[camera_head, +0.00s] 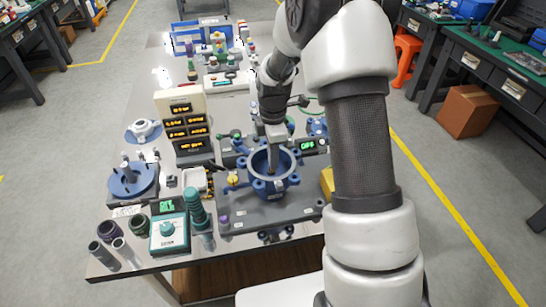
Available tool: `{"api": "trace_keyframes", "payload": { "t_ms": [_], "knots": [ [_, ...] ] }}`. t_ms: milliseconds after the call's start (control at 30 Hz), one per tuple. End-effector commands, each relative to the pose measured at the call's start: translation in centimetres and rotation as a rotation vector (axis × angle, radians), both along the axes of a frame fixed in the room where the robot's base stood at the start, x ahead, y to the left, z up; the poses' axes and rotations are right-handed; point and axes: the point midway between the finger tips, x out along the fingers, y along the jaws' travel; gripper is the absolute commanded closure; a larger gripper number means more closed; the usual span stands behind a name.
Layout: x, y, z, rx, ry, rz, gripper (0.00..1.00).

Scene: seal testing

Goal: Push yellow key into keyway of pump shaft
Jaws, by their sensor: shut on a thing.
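My gripper (273,170) points down into the open top of a blue ring-shaped pump housing (291,178) with a grey rim. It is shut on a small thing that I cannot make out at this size. No yellow key can be told apart between the fingers. The pump shaft and its keyway cannot be made out inside the housing, where the fingers and rim cover the view. A small yellow spot (233,180) shows on the left side of the housing; I cannot tell what it is.
The housing stands on a dark grey plate (250,217). A blue round fixture (145,185), a beige display stack (168,105), a teal dial box (158,234) and dark cylinders stand to the left. A yellow block (327,180) is partly hidden by my arm at the right.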

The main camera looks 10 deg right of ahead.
Motion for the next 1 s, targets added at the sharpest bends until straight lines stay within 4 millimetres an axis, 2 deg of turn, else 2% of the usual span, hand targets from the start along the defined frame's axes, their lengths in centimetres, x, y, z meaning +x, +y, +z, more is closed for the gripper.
{"api": "trace_keyframes", "payload": {
  "t_ms": [200,233,300,367,767,1000],
  "knots": [
    [0.0,-0.1,-0.5,0.000,0.000,0.000,1.00],
    [0.0,-0.1,-0.4,-0.001,0.000,0.000,0.90],
    [0.0,-0.1,-0.4,-0.001,0.000,0.000,0.78],
    [0.0,-0.1,-0.4,-0.001,-0.001,0.000,0.72],
    [0.0,0.0,-0.3,0.000,0.001,0.000,0.72],
    [0.0,0.0,1.0,0.000,-0.001,0.000,0.72]
  ]
}}
